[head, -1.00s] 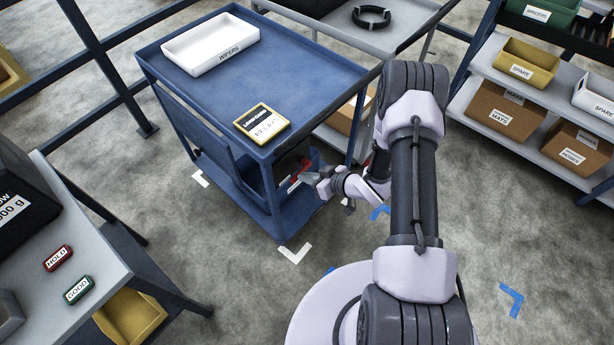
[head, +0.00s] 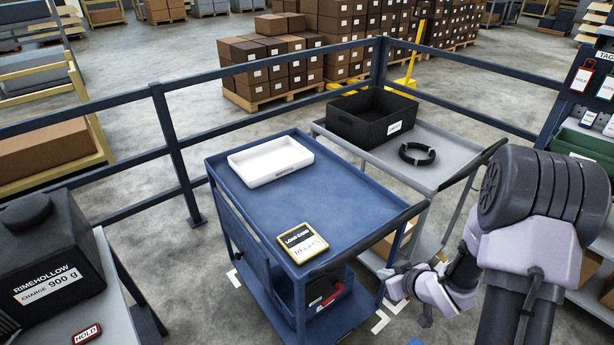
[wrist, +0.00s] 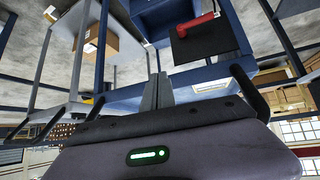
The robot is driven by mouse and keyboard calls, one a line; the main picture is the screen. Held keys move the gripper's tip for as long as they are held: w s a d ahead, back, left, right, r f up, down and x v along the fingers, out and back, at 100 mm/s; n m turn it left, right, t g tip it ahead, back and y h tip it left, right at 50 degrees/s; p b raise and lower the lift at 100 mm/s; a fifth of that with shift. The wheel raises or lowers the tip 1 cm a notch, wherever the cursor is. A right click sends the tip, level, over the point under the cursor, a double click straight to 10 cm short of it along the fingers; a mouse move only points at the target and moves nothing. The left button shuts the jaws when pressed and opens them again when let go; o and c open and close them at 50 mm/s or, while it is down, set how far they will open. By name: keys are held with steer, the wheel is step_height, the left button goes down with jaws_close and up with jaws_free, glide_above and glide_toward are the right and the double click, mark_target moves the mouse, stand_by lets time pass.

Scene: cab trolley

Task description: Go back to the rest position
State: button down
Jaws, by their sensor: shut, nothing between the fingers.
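My gripper (head: 386,273) is beside the right side of the blue trolley (head: 345,180), below its top level. In the wrist view its two grey fingers (wrist: 158,92) are together with nothing between them. The wrist view is turned over and shows a dark box with a red handle (wrist: 195,25) in the trolley's lower part, apart from the fingers. The red handle (head: 330,294) also shows low in the trolley in the head view. My arm reaches in from the right.
A grey trolley (head: 445,143) with a black crate (head: 371,133) and a black ring (head: 417,154) stands behind. A bench holds a black charge unit (head: 40,258). Blue rails (head: 275,62) run behind.

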steer(key=s+a+r+m+g+h+b, duration=0.1)
steer(key=s+r+m+h, duration=0.2)
steer(key=r, duration=0.7)
steer(key=s+r+m+h+b, duration=0.1)
steer(key=s+r+m+h, duration=0.2)
steer(key=r, duration=0.7)
steer(key=s+a+r+m+y, duration=0.1)
steer(key=s+a+r+y, duration=0.1)
steer(key=s+a, duration=0.4)
steer(key=s+a+r+m+g+y, duration=0.1)
steer(key=s+a+r+y, duration=0.2)
steer(key=s+a, duration=0.4)
steer(key=s, duration=0.5)
steer(key=shift+s+r+m+g, duration=0.3)
steer(key=shift+r+m, duration=0.05)
steer(key=shift+m, duration=0.05)
